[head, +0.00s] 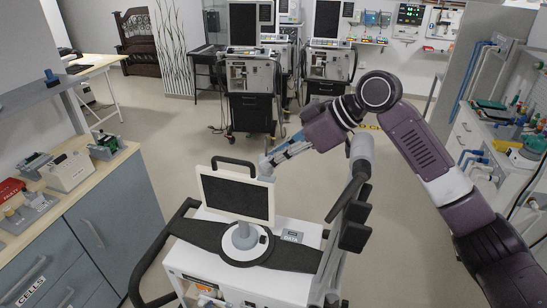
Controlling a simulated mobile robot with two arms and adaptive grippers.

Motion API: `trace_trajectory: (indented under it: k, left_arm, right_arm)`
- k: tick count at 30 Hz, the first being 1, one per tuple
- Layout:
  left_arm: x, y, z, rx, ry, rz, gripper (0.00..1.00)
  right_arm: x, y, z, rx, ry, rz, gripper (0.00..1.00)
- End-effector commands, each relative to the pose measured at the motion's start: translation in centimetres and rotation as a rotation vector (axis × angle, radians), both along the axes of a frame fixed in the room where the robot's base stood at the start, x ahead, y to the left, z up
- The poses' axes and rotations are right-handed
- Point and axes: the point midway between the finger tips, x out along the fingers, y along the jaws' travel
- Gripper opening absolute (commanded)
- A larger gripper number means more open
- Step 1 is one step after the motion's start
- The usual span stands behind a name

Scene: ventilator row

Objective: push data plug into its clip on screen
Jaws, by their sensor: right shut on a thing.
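The screen (236,195) stands tilted on a round grey base on the white cart (305,229), its dark face towards me. My right gripper (267,168) is at the screen's upper right corner, its fingers pointing down and left. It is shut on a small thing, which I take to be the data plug. The plug and the clip are too small or hidden to make out, so I cannot tell whether they touch. A label reading DATA (291,237) is on the cart top, right of the screen. My left gripper is not in view.
A grey post with dark pads (355,237) rises at the cart's right side, close to my right arm. Black rails (163,245) flank the cart. A cabinet (95,225) stands left, a workbench (480,135) right. Ventilators (252,75) stand behind, with open floor between.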

Motion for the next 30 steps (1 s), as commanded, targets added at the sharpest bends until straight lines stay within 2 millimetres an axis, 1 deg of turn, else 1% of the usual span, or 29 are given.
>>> trace_trajectory:
  k: [26, 30]
  left_arm:
    - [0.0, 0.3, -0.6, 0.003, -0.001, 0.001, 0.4]
    - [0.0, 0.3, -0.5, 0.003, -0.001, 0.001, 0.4]
  right_arm:
    - [0.0, 0.0, -1.8, 0.0, 0.0, 0.0, 0.0]
    - [0.0, 0.0, -1.8, -0.001, 0.001, 0.001, 0.0]
